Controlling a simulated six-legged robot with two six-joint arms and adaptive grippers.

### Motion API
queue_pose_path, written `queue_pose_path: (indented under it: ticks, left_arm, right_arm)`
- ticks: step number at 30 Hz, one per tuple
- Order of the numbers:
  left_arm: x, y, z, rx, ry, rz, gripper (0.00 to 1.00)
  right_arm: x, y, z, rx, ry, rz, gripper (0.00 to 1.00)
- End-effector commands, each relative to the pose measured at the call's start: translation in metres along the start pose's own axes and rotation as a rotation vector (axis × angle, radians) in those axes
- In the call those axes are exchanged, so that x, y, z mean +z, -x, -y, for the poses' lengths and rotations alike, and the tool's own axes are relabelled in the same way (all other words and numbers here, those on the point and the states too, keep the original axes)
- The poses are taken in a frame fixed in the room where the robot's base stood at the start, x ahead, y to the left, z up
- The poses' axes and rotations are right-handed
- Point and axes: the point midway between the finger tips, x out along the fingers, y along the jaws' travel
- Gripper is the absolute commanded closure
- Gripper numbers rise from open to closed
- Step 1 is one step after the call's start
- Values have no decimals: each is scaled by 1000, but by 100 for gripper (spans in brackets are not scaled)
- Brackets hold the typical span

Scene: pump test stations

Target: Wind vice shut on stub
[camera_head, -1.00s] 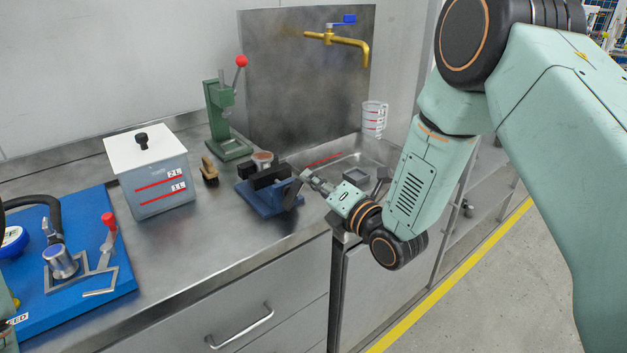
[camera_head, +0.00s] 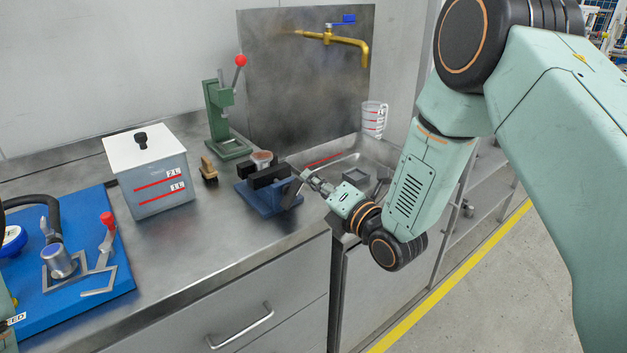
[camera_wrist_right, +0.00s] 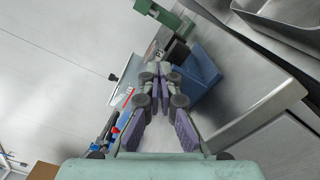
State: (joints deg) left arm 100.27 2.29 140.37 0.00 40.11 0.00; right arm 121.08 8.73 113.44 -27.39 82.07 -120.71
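The blue vice (camera_head: 262,200) with black jaws (camera_head: 270,177) stands on the steel bench left of the sink. A round, copper-topped piece (camera_head: 262,157), perhaps the stub, shows just behind the jaws; I cannot tell whether it is clamped. A dark handle part (camera_head: 291,192) sits on the vice's right side. My right gripper (camera_head: 304,176) is beside that handle. In the right wrist view its purple-padded fingers (camera_wrist_right: 159,72) converge until the tips nearly meet, close to the blue vice body (camera_wrist_right: 203,73). Whether they hold the handle is hidden. My left gripper is out of view.
A white-lidded container (camera_head: 160,190) and a small brush (camera_head: 208,169) stand left of the vice. A green lever press (camera_head: 222,125) is behind. The sink (camera_head: 355,160) lies right, with a measuring jug (camera_head: 373,119) behind. A blue board (camera_head: 100,285) with fixtures lies far left.

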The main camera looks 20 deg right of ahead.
Motion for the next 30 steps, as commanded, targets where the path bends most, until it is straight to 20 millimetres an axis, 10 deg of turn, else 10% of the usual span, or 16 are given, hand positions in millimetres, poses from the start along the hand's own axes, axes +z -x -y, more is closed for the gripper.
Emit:
queue_pose_path:
  ticks: [30]
  left_arm:
    - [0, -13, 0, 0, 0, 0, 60]
  right_arm:
    - [-9, 4, 32, -18, -3, -28, 100]
